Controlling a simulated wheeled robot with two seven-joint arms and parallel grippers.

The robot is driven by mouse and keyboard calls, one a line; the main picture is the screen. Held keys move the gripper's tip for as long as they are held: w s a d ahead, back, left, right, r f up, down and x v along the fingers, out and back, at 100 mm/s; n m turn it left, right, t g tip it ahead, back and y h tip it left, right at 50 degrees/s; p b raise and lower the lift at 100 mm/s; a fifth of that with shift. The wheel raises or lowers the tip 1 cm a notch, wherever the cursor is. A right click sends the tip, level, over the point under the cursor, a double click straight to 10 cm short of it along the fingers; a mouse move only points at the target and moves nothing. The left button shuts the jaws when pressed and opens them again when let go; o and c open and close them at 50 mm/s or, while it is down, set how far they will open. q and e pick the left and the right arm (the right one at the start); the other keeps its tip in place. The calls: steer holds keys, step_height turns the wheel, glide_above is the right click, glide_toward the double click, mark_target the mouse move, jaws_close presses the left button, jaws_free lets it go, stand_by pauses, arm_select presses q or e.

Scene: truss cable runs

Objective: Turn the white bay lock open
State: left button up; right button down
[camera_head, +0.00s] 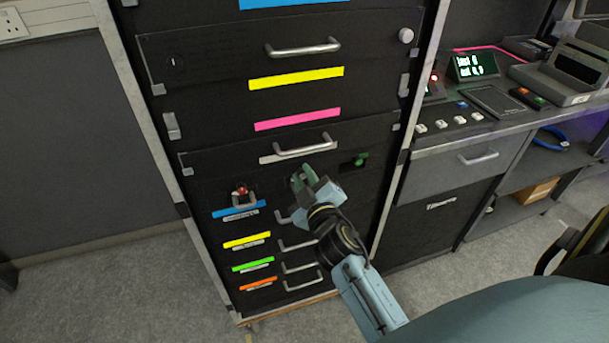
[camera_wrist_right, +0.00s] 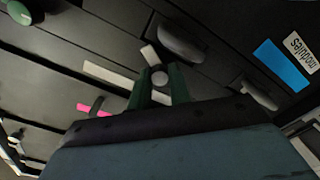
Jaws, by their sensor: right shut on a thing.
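The white bay lock shows in the right wrist view as a pale round knob (camera_wrist_right: 159,78) between my fingertips, with a short white piece (camera_wrist_right: 150,56) just beyond it. In the head view my gripper hides it on the black cabinet front. My right gripper (camera_head: 303,177) reaches the cabinet between the red lock and the green lock. Its two green fingers, also in the wrist view (camera_wrist_right: 160,88), are shut on the white knob. I cannot tell how far the lock is turned. My left gripper is not in view.
A green lock (camera_head: 360,160) is to the right and a red lock (camera_head: 240,191) to the left. A drawer handle (camera_head: 302,148) is just above my gripper. Small drawers with a blue strip (camera_head: 238,210) and other coloured strips are below. A desk console (camera_head: 470,110) stands at right.

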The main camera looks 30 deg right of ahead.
steer(key=n, duration=0.5)
steer(key=shift+n, duration=0.4)
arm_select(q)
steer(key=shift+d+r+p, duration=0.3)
arm_select(e)
steer(key=shift+n, duration=0.3)
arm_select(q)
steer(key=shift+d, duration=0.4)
